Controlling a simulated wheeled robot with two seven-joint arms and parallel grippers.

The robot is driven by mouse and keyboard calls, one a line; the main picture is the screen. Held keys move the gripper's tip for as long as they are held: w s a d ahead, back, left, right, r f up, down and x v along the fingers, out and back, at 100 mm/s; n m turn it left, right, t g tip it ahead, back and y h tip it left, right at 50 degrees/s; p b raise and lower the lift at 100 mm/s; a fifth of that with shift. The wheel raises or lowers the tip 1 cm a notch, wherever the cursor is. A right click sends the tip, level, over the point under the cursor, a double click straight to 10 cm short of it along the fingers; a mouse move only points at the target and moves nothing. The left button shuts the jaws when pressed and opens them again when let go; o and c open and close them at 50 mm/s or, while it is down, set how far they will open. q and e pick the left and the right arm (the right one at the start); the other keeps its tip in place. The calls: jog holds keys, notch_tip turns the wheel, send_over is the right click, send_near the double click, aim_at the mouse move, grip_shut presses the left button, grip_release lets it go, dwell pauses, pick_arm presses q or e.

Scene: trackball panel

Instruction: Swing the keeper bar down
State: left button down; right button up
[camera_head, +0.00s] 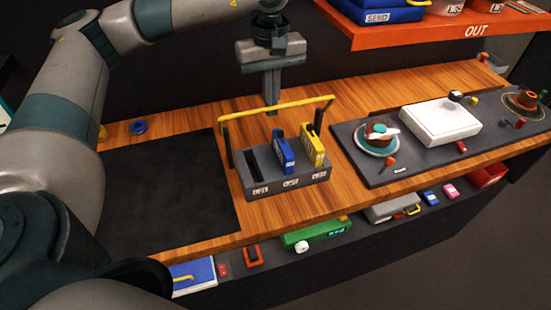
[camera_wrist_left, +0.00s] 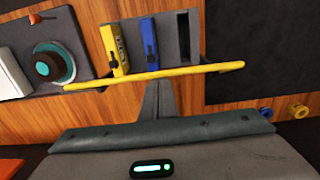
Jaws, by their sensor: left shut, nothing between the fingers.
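The yellow keeper bar (camera_head: 280,106) stands raised above a grey slotted rack (camera_head: 290,188), on dark uprights. A blue cartridge (camera_head: 284,152) and a yellow cartridge (camera_head: 313,146) stand in the rack; the left slot is empty. My left gripper (camera_head: 271,100) is shut and empty, its fingertips pointing down close to the middle of the bar. In the left wrist view the bar (camera_wrist_left: 155,75) crosses just past the fingertips (camera_wrist_left: 157,88), with the rack (camera_wrist_left: 180,40) beyond. I cannot tell whether they touch. My right gripper is out of view.
A dark mat (camera_head: 165,200) lies left of the rack. On the right, a dark panel (camera_head: 385,175) holds a trackball (camera_head: 378,135) and a white box (camera_head: 440,124). An orange shelf (camera_head: 400,30) hangs at the back right. A blue ring (camera_head: 139,127) lies at the back left.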

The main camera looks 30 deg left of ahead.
pick_arm(q)
jog(key=shift+s+d+f+b, duration=0.4)
jog(key=shift+s+d+f, duration=0.6)
jog(key=shift+s+d, duration=0.25)
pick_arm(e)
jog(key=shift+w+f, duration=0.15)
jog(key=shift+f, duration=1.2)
pick_arm(q)
jog(key=shift+a, duration=0.1)
notch_tip(320, 180, up, 9)
jog(key=d+p, duration=0.2)
jog(key=p, duration=0.1)
jog(key=shift+w+d+p, duration=0.15)
jog(key=shift+w+p, duration=0.1)
jog(key=shift+p, duration=0.15)
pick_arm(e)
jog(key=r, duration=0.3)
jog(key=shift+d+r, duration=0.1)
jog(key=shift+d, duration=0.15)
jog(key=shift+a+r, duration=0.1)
